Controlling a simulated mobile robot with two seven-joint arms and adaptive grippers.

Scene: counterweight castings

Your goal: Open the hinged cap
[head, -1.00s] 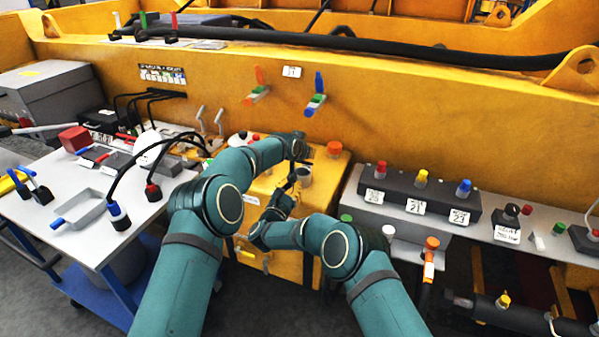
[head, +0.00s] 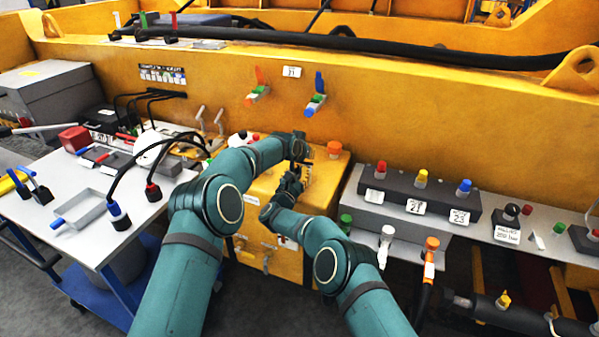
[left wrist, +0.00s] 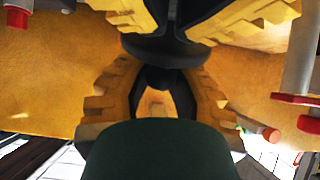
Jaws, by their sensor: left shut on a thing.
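A yellow box (head: 262,209) stands against the yellow machine wall, with an orange knob (head: 334,149) on its top. My left gripper (head: 303,163) is over the box top. In the left wrist view its fingers (left wrist: 185,28) are shut on a dark round part (left wrist: 163,46). My right gripper (head: 291,181) is just in front of and below the left one, close to the box top. Its fingers also show in the left wrist view, apart, beside the dark part. I cannot tell whether they grip it. The hinged cap is hidden or cannot be picked out behind the grippers.
A grey table (head: 80,222) with a tray (head: 78,213), cables and connectors is at the left. A dark button panel (head: 400,192) with red, yellow and blue knobs is at the right. Two levers (head: 315,104) stick out of the wall above. My two arms fill the near middle.

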